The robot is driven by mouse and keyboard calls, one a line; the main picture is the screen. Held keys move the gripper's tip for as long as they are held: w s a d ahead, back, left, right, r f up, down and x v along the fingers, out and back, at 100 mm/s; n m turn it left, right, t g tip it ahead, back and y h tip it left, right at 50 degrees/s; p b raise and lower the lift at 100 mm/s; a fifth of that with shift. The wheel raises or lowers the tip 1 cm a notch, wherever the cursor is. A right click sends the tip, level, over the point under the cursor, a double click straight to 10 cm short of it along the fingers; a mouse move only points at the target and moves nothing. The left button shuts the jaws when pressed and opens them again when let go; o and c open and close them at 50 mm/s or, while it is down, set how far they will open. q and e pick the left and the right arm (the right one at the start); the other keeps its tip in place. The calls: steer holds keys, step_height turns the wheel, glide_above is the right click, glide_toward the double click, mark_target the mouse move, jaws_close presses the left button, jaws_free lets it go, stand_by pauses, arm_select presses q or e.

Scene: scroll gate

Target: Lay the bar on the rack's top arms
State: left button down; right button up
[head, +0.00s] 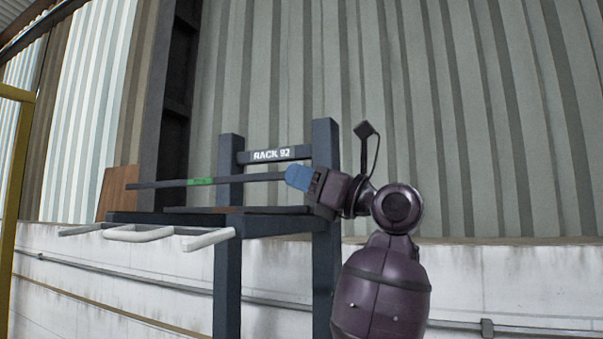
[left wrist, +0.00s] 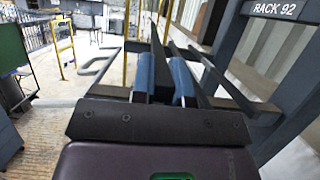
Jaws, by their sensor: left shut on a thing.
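The bar (head: 240,179) is long, thin and dark, with a green band. It lies nearly level in the head view, left of my left gripper (head: 298,178). The gripper's blue fingers are shut on its right end. In the left wrist view, the bar (left wrist: 157,58) runs away from between the fingers (left wrist: 164,82). The dark blue rack (head: 229,270) has two posts and a "RACK 92" sign. The bar shows above the rack's dark top arms (head: 265,224), with a gap in the head view. Depth between them is unclear. My right gripper is out of view.
Pale, looped handles (head: 208,240) stick out at the rack's left front. A brown panel (head: 115,190) stands behind the bar's far end. A yellow post (head: 18,180) is at the far left. A corrugated wall (head: 480,120) is behind the rack.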

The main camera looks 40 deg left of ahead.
arm_select(q)
step_height(320, 180, down, 5)
steer(key=b, duration=0.2)
steer(key=shift+r+b, duration=0.15)
steer(key=shift+b, duration=0.2)
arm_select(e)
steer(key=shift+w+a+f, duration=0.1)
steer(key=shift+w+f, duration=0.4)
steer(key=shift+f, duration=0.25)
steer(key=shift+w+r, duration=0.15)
arm_select(q)
steer(key=shift+f, duration=0.25)
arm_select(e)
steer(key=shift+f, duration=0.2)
arm_select(q)
steer(key=c, duration=1.1)
jaws_free()
steer(key=shift+o, duration=0.3)
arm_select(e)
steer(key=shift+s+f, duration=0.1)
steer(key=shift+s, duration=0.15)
arm_select(q)
steer(key=shift+f, duration=0.1)
